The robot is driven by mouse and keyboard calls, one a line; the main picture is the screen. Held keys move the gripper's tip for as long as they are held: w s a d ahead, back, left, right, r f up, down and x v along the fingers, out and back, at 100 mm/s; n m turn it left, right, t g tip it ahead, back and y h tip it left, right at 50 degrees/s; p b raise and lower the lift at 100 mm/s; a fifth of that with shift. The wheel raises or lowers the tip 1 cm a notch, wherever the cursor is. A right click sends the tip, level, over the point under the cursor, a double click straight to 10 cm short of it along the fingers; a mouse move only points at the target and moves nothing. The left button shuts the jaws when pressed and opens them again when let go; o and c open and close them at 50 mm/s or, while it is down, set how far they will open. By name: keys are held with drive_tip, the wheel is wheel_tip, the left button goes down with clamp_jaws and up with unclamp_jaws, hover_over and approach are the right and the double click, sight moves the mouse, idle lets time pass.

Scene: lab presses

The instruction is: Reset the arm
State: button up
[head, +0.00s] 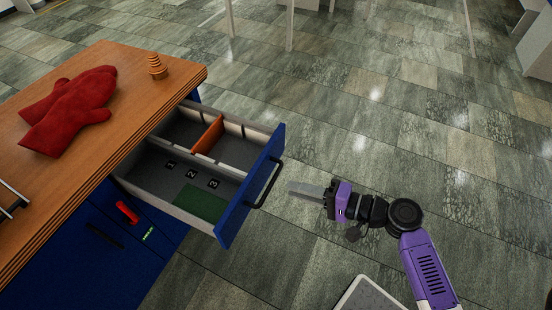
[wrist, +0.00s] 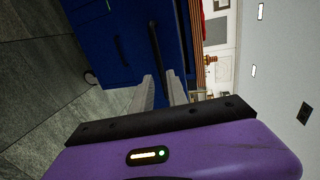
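My gripper (head: 306,191) is in the air to the right of the open drawer (head: 236,212). Its fingers point left toward the drawer's black handle (head: 265,184), with a gap between fingertips and handle. In the wrist view, the two pale fingers (wrist: 160,90) stand apart with nothing between them. The blue drawer front and dark handle (wrist: 155,52) show beyond them. My purple arm is bent low at the right of the head view.
The drawer holds an orange divider (head: 208,135), a green pad (head: 201,203) and numbered marks. On the wooden bench top (head: 130,75) are a red mitt (head: 72,108) and a small ridged orange object (head: 157,67). Tiled floor (head: 400,120) right of the drawer is clear.

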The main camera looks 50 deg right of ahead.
drive_tip(key=s+d+n+g+h+p, duration=0.1)
drive_tip(key=s+d+n+h, duration=0.1)
drive_tip(key=d+h, duration=0.45)
drive_tip(key=s+a+r+n+t+y+p, duration=0.1)
drive_tip(key=s+a+r+n+p, duration=0.6)
drive_tip(key=s+a+r+n, duration=0.5)
drive_tip(key=s+a+r, duration=0.3)
drive_tip(key=a+r, duration=0.3)
drive_tip(key=shift+s+a+r+y+p, duration=0.3)
drive_tip(key=shift+s+r+y+p, duration=0.05)
drive_tip(key=shift+p, duration=0.05)
